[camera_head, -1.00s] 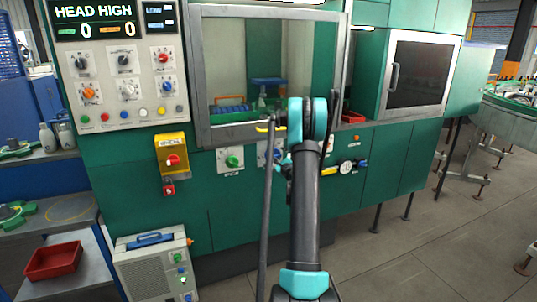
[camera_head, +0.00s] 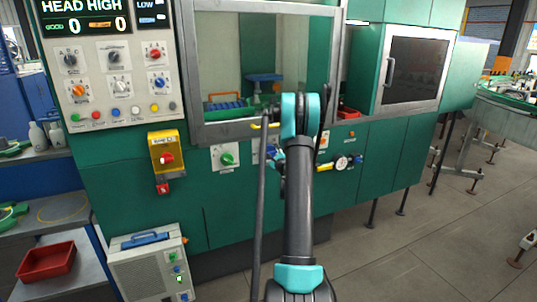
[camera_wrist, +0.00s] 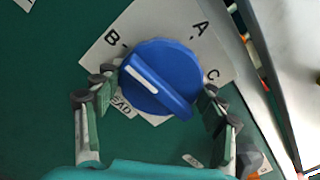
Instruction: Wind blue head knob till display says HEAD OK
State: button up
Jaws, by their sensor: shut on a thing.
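The blue head knob (camera_wrist: 163,72) shows large in the wrist view, on a white plate (camera_wrist: 98,52) marked A, B and C. Its white line points to the upper left, a little below the B. Part of a label under the knob reads "EAD". My gripper (camera_wrist: 160,86) is shut on the knob, one finger on each side. In the head view my gripper and arm hide most of the knob. The display (camera_head: 85,14) at the upper left reads HEAD HIGH, with 0 and 0 below.
The green machine carries a green knob (camera_head: 226,158), a yellow box with a red switch (camera_head: 166,158), and a gauge (camera_head: 341,163) near my arm. A metal-framed window (camera_head: 186,75) is above. A red tray (camera_head: 47,262) lies at the lower left.

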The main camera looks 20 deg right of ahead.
jog(key=shift+n, duration=0.8)
jog(key=o, duration=1.2)
jog(key=s, duration=1.2)
jog(key=shift+d, duration=0.2)
jog(key=shift+a, duration=0.1)
